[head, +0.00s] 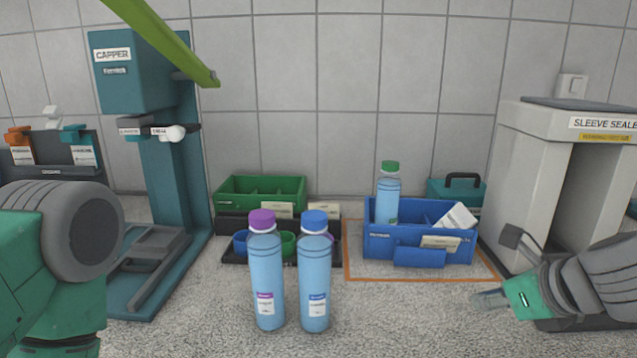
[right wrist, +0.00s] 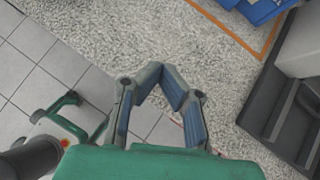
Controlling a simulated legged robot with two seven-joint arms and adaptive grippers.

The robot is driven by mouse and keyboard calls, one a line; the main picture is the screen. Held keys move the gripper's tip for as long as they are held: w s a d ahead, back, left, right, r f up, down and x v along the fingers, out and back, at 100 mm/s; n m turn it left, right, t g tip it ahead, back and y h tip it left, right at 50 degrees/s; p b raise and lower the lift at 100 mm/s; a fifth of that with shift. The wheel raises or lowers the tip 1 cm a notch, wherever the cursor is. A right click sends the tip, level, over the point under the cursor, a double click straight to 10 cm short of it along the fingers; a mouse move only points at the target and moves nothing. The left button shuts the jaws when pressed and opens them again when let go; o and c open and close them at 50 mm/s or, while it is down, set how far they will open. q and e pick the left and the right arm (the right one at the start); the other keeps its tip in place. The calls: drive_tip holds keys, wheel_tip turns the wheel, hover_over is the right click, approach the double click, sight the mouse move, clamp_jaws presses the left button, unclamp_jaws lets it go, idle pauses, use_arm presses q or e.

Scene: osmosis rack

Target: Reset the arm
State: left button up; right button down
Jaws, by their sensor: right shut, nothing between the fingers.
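My right gripper (head: 490,298) is at the right of the head view, in front of the sleeve sealer. In the right wrist view its fingers (right wrist: 173,88) are shut with nothing between them, above the speckled counter. My left arm comes in at the left edge of the head view, but its gripper fingers do not show.
Two blue bottles, purple-capped (head: 266,280) and blue-capped (head: 314,285), stand at front centre. A blue crate (head: 415,245) holds a green-capped bottle (head: 388,192). A green crate (head: 232,205) stands behind. The capper (head: 165,170) is left, the sleeve sealer (head: 530,160) right.

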drive_tip(key=s+d+f+n+g+h, duration=0.1)
drive_tip(key=s+f+n+g, duration=0.1)
drive_tip(key=s+f+n, duration=0.45)
drive_tip(key=s+f+n+g+h, duration=0.25)
drive_tip(key=f+n, duration=0.45)
drive_tip(key=f, duration=0.4)
drive_tip(key=s+f+n+g, duration=0.1)
drive_tip(key=s+f+n, duration=0.5)
drive_tip(key=s+n, duration=0.3)
drive_tip(key=s+d+f+n+g, duration=0.1)
drive_tip(key=s+f+n+g, duration=0.1)
drive_tip(key=s+f+n, duration=0.5)
drive_tip(key=shift+s+n, duration=1.1)
drive_tip(key=shift+n, duration=0.15)
drive_tip(key=shift+f, duration=0.1)
